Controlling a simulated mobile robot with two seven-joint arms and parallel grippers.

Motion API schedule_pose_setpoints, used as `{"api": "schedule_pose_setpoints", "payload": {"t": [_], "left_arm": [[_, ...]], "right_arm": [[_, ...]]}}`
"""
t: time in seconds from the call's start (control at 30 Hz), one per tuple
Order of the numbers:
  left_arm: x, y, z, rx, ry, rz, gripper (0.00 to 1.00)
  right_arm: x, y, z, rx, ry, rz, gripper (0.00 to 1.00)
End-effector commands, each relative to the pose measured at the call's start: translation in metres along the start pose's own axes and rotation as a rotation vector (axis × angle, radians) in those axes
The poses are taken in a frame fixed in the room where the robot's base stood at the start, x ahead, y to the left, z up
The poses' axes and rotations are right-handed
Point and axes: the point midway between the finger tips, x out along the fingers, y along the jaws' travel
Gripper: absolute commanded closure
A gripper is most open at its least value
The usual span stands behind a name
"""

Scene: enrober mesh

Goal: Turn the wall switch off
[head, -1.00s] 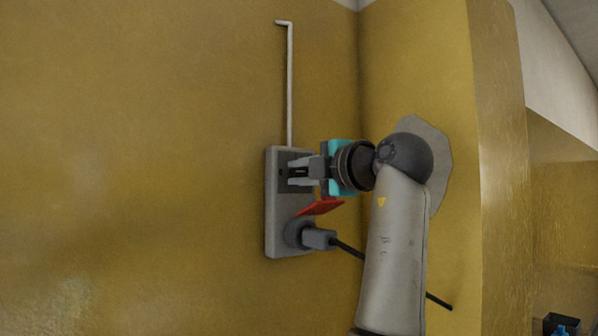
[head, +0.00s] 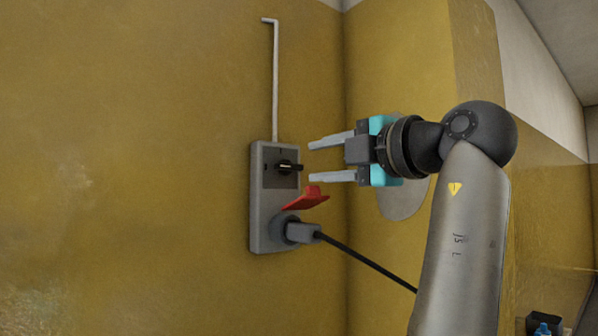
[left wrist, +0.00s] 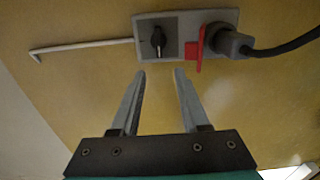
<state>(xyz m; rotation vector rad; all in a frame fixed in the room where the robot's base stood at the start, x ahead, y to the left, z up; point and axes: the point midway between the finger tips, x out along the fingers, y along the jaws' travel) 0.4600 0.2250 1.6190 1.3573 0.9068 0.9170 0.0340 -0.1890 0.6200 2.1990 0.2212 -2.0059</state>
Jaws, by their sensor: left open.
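The wall switch is a grey box (head: 257,215) on the yellow wall, with a black rotary knob (head: 287,167) on a dark plate in its upper part. In the head view the knob's handle lies about level, sticking out to the right. The left wrist view also shows the knob (left wrist: 158,40), beyond the fingertips. My left gripper (head: 311,161) is open and empty, just to the right of the knob and apart from it. Its two fingers point at the switch, one above and one below the knob's height. My right gripper is not in view.
A red flap (head: 307,198) sticks out below the knob. Under it a grey plug (head: 303,233) sits in the socket, its black cable (head: 365,262) running down right. A thin pale conduit (head: 275,85) rises above the box. The wall left of it is clear.

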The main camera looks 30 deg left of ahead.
Motion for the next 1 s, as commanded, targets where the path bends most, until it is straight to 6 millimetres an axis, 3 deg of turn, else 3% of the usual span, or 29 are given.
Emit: {"api": "schedule_pose_setpoints", "payload": {"t": [0.1,0.3,0.9,1.0], "left_arm": [[-0.025,-0.001,0.001,0.0,-0.003,0.0,0.55],[-0.047,0.0,0.0,0.0,0.0,0.001,0.55],[-0.051,-0.001,0.001,0.002,0.0,-0.001,0.55],[-0.046,-0.011,0.006,0.034,-0.012,-0.015,0.55]], "right_arm": [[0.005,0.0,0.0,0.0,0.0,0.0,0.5],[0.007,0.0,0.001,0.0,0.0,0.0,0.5],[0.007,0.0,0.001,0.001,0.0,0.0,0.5],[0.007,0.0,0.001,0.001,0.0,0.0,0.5]]}}
